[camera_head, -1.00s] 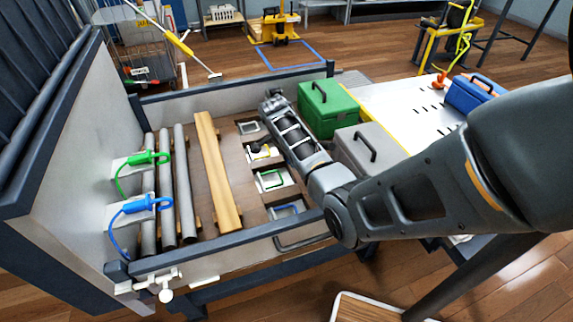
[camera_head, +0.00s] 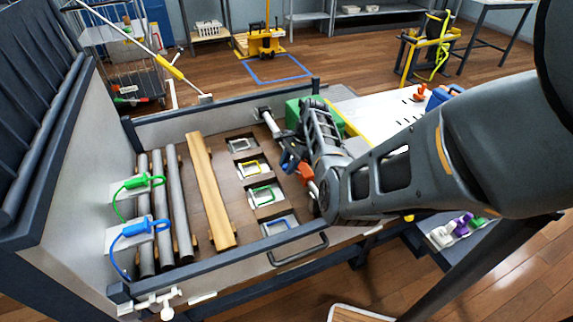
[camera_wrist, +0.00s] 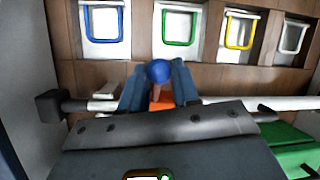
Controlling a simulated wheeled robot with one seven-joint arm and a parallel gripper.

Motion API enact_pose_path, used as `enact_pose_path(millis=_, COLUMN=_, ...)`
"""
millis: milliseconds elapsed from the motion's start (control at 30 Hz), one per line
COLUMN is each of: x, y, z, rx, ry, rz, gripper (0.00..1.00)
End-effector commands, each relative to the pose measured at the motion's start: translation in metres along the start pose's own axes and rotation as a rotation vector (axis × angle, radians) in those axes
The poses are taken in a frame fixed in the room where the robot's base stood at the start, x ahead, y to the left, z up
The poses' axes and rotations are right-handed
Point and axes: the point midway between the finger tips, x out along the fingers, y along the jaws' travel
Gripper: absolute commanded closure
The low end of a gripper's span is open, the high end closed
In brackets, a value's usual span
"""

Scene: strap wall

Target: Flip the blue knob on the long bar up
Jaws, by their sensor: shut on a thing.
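The blue knob (camera_wrist: 159,71) shows in the wrist view as a round ball between my fingertips, with an orange part (camera_wrist: 162,104) just below it. The long bar (camera_wrist: 232,100) is pale and runs crosswise behind my gripper; its dark end piece (camera_wrist: 50,104) shows at the left. My gripper (camera_wrist: 158,80) is shut on the knob, with one slate-blue finger on each side. In the head view my gripper (camera_head: 288,161) is beside the right side of the bin, and the bar's far end (camera_head: 269,122) shows beyond it. My arm hides most of the bar there.
Framed handles in blue (camera_wrist: 103,23), green (camera_wrist: 179,27), yellow (camera_wrist: 239,31) and grey (camera_wrist: 291,37) sit in recesses beside the bar. A green case (camera_head: 298,110) stands behind my arm. Pipes (camera_head: 162,200) and a wooden beam (camera_head: 210,185) lie at the left.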

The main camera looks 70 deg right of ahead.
Motion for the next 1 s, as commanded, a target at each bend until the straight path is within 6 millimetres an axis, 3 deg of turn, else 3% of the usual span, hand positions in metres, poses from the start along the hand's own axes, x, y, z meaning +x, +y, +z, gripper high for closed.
enact_pose_path(millis=467, x=-0.0004, y=0.0002, z=-0.0008, rx=0.001, ry=-0.012, rz=-0.003, gripper=1.0)
enact_pose_path(millis=500, x=-0.0004, y=0.0002, z=-0.0008, rx=0.001, ry=-0.012, rz=-0.003, gripper=0.66)
enact_pose_path(millis=733, x=-0.0004, y=0.0002, z=-0.0007, rx=0.001, ry=-0.011, rz=-0.003, gripper=0.44)
enact_pose_path(millis=1000, x=-0.0027, y=-0.0001, z=-0.0008, rx=0.001, ry=-0.011, rz=-0.004, gripper=0.44)
